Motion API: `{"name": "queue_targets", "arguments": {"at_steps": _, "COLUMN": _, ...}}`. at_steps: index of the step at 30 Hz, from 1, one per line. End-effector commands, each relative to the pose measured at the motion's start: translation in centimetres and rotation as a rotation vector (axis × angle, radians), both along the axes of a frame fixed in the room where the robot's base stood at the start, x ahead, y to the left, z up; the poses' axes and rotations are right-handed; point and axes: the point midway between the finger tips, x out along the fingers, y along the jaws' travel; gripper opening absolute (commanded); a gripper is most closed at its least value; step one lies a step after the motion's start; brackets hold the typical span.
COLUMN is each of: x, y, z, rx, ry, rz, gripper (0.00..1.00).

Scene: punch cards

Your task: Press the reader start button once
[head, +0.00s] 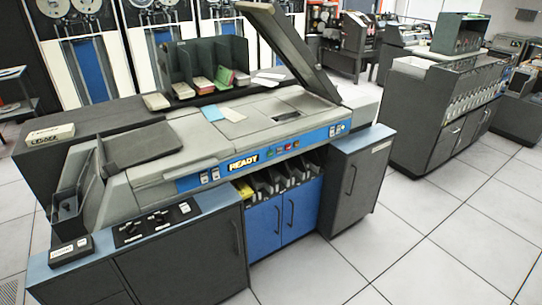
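The card reader-punch machine (180,172), grey with a blue front band, fills the middle left of the head view. A "READY" sign (243,162) is on the band. To its right are a small green button (270,153) and a red one (287,147). Pale switches (209,176) are left of the sign, and more sit at the band's right end (336,130). The labels are too small to read, so I cannot tell which is the reader start button. My gripper is not in view.
A raised dark lid (290,45) stands over the machine's right side. A switch panel (157,222) and a small box (71,251) are on the front left counter. The tiled floor (420,240) at right is clear.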

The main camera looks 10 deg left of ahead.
Motion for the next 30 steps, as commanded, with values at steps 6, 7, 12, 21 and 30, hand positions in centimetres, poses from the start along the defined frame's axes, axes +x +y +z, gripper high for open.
{"name": "queue_targets", "arguments": {"at_steps": 6, "x": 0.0, "y": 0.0, "z": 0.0, "rx": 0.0, "ry": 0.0, "rz": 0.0, "gripper": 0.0}}
{"name": "queue_targets", "arguments": {"at_steps": 7, "x": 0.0, "y": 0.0, "z": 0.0, "rx": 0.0, "ry": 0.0, "rz": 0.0, "gripper": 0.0}}
{"name": "queue_targets", "arguments": {"at_steps": 12, "x": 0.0, "y": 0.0, "z": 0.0, "rx": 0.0, "ry": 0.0, "rz": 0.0, "gripper": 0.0}}
{"name": "queue_targets", "arguments": {"at_steps": 21, "x": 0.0, "y": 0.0, "z": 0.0, "rx": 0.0, "ry": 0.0, "rz": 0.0, "gripper": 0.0}}
{"name": "queue_targets", "arguments": {"at_steps": 30, "x": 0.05, "y": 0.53, "z": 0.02, "rx": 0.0, "ry": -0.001, "rz": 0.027, "gripper": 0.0}}
